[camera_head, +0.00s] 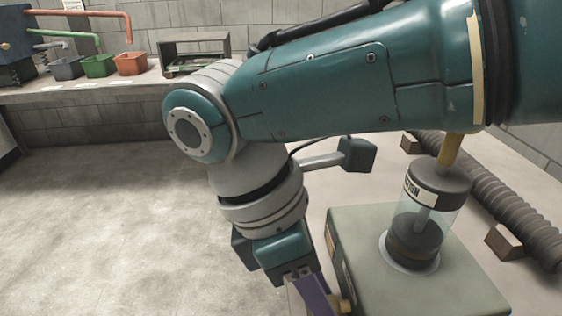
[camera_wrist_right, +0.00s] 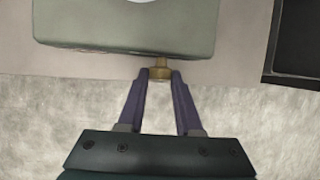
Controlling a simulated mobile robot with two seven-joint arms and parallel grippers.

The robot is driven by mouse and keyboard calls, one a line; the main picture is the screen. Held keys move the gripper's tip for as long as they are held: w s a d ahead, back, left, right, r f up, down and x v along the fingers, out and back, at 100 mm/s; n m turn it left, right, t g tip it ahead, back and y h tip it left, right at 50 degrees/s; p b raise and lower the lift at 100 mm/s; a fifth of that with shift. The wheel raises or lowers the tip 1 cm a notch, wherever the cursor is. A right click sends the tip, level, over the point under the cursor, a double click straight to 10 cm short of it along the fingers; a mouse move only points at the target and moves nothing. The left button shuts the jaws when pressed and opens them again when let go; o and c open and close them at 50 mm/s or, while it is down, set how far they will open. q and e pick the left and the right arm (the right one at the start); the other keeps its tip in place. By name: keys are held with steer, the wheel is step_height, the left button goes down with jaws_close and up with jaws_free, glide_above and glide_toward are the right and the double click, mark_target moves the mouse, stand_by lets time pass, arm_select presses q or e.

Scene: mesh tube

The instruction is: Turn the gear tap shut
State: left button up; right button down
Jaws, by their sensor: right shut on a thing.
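The brass tap (camera_wrist_right: 160,72) sticks out from the front side of a grey-green box (camera_wrist_right: 120,36). In the head view a bit of the tap (camera_head: 347,304) shows at the lower edge, beside the box (camera_head: 440,296). My right gripper (camera_wrist_right: 160,76) has its two purple fingertips around the tap, one on each side, shut on it. In the head view the right gripper (camera_head: 328,302) points down at the box's left side, and its tips are partly cut off by the frame's bottom. The tap's handle angle is hard to tell. My left gripper is not in view.
A clear cylinder (camera_head: 437,220) with dark ends and a brass rod stands on the box. A ribbed dark hose (camera_head: 487,210) lies on blocks behind it. Small coloured bins (camera_head: 98,65) and a frame (camera_head: 192,42) stand on a far bench. The floor at left is clear.

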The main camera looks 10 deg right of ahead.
steer(key=t+p, duration=0.1)
steer(key=p, duration=0.2)
steer(key=t+p, duration=0.1)
steer(key=p, duration=0.2)
steer(key=s+t+p, duration=0.1)
steer(key=p, duration=0.2)
steer(key=shift+r+m+t, duration=0.3)
steer(key=shift+m+t, duration=0.1)
steer(key=shift+f+t+p, duration=0.35)
steer(key=shift+t+p, duration=0.2)
steer(key=shift+t, duration=0.25)
steer(key=c, duration=0.6)
jaws_free()
steer(key=p+v, duration=0.3)
steer(key=v, duration=0.7)
steer(key=shift+a, duration=0.1)
